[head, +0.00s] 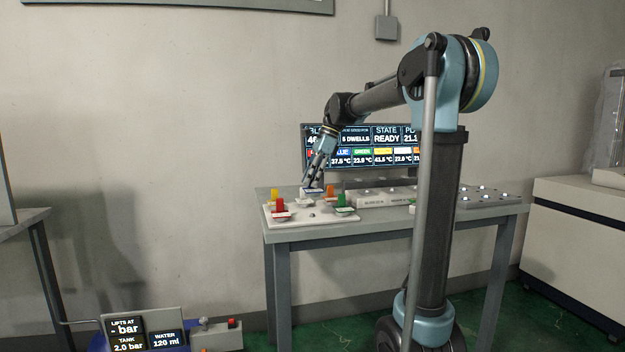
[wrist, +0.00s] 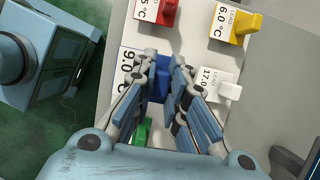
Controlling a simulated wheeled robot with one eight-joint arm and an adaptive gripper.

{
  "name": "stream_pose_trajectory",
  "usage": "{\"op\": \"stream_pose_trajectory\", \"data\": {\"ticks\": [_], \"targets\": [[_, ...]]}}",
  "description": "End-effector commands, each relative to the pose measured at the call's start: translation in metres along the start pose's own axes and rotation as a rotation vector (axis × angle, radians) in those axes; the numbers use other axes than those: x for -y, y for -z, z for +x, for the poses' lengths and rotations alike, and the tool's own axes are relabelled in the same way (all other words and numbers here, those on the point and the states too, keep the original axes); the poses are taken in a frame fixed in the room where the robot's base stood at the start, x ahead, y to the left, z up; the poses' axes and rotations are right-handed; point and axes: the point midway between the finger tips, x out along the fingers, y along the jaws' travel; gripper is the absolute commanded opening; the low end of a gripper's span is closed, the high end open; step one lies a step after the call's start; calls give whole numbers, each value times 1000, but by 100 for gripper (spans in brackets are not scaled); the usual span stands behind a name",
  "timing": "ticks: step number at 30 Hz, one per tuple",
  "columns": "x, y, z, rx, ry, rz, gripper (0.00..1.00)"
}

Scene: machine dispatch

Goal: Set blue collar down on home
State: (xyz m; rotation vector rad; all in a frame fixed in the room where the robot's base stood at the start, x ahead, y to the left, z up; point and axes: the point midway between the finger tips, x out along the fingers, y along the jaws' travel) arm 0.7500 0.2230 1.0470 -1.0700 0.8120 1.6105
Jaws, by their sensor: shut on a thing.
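The blue collar (wrist: 158,86) is between the fingers of my gripper (wrist: 164,72), which is shut on it. A blue-edged plate reading 9.0 °C (wrist: 130,68) shows beside it in the wrist view. In the head view my gripper (head: 312,183) points down over the pale board (head: 300,221) on the table, with a small blue-edged piece at its tips. The fingers hide much of the collar, and I cannot tell whether it touches the board. No spot marked home is readable.
On the board are red (wrist: 169,12), yellow (wrist: 237,28), white (wrist: 230,91) and green (wrist: 142,130) pieces; an orange one (head: 330,192) shows in the head view. A screen (head: 365,147) stands behind. A pale block (head: 380,197) and a grey panel (head: 483,197) lie to the right.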

Motion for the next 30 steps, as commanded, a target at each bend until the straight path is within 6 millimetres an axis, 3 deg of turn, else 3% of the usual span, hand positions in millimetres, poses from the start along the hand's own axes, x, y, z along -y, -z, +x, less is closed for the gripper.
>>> {"op": "stream_pose_trajectory", "data": {"ticks": [18,30], "targets": [[1,18,43,0,0,0,0],[0,21,52,0,0,0,0]]}}
